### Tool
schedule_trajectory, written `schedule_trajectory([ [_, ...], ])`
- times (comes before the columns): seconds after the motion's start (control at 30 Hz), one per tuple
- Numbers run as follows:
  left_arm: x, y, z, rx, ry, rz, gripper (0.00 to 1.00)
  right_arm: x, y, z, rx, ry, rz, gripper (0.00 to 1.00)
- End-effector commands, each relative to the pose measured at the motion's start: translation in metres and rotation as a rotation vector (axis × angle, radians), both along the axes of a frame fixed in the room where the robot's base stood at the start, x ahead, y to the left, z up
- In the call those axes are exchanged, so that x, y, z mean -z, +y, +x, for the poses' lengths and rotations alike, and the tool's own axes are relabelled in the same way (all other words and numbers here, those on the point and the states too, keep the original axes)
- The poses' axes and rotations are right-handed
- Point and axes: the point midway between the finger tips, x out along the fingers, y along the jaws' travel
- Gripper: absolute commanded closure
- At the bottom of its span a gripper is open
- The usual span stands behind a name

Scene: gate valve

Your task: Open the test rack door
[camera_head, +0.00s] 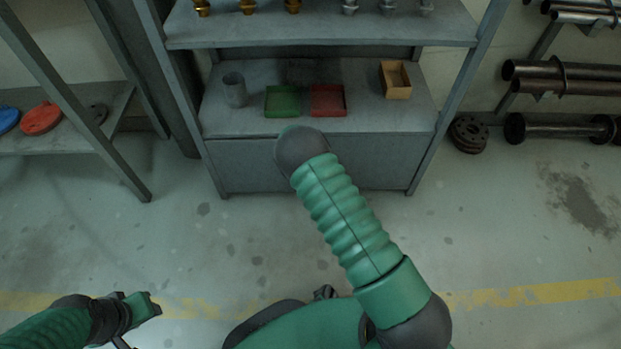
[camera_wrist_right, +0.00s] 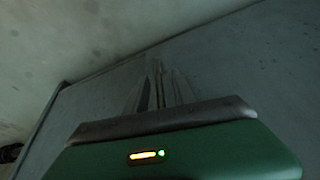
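The grey test rack (camera_head: 222,128) stands at the back, with a closed lower cabinet front (camera_head: 245,160) under its bottom shelf. My right arm reaches over the middle of that front and hides part of it, along with my right gripper, in the head view. In the right wrist view, my right gripper (camera_wrist_right: 159,78) has its dark fingers close together in front of a flat grey panel (camera_wrist_right: 235,60). No handle is clearly visible, and I cannot tell whether the fingers touch the panel. My left gripper (camera_head: 150,302) is low at the left, away from the rack, with nothing visible in it.
On the bottom shelf are a grey cup (camera_head: 235,89), a green tray (camera_head: 282,101), a red tray (camera_head: 328,101) and a wooden box (camera_head: 396,80). A side shelf (camera_head: 121,103) stands left; pipes (camera_head: 560,72) and dark flanges (camera_head: 468,133) are right. The floor before the rack is clear.

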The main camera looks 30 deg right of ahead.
Motion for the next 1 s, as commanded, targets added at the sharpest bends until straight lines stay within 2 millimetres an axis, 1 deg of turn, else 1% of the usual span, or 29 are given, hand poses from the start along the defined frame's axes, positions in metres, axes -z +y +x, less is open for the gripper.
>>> schedule_trajectory([
  [0.2,-0.0004,0.0,0.0001,0.0,0.0,0.0,0.64,0.0,-0.0004,0.0003,0.0,0.0,0.0,0.69],
  [0.23,-0.0004,0.0,0.0001,0.0,0.0,0.0,0.64,0.0001,-0.0003,0.0002,0.0,0.0,0.0,0.71],
  [0.4,-0.0003,0.0,0.0001,0.0,0.0,0.0,0.64,0.0001,-0.0002,0.0001,0.0,0.0,0.0,0.93],
  [0.47,-0.0003,0.0,0.0001,0.0,0.0,0.0,0.64,0.0001,-0.0002,0.0001,0.0,0.001,0.001,1.0],
  [1.0,-0.0002,0.0,0.0001,0.0,0.0,0.0,0.64,0.0001,0.0,0.0001,-0.001,0.001,0.0,1.0],
])
